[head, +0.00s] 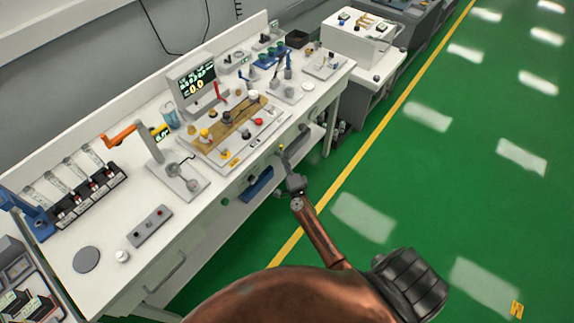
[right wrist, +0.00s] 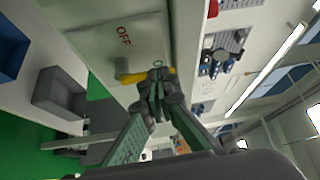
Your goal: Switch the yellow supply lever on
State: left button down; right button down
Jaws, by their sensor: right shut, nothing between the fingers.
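The yellow lever (right wrist: 132,77) shows in the right wrist view on a pale panel (right wrist: 95,45) with the red word OFF. The lever runs behind my right fingertips (right wrist: 160,78), and a bit of yellow shows on their far side. The fingertips are together with nothing between them, close to the lever; I cannot tell whether they touch it. In the head view my right gripper (head: 287,165) is at the bench's front side, with a small yellow part (head: 281,147) just beyond its tip. My left gripper is not in view.
The white bench (head: 215,200) carries a screen (head: 197,82), a wooden board (head: 228,122) and an orange-armed stand (head: 122,135). A blue bin (head: 258,184) sits under its front.

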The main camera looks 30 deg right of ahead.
jog(key=shift+w, duration=0.3)
jog(key=shift+w+d+r, duration=0.35)
jog(key=shift+w+d, duration=0.1)
jog(key=shift+d, duration=0.05)
jog(key=shift+r, duration=0.1)
jog(key=p+v, duration=0.1)
jog(key=v, duration=1.3)
jog(key=shift+s+a, duration=0.15)
jog(key=shift+a, duration=0.05)
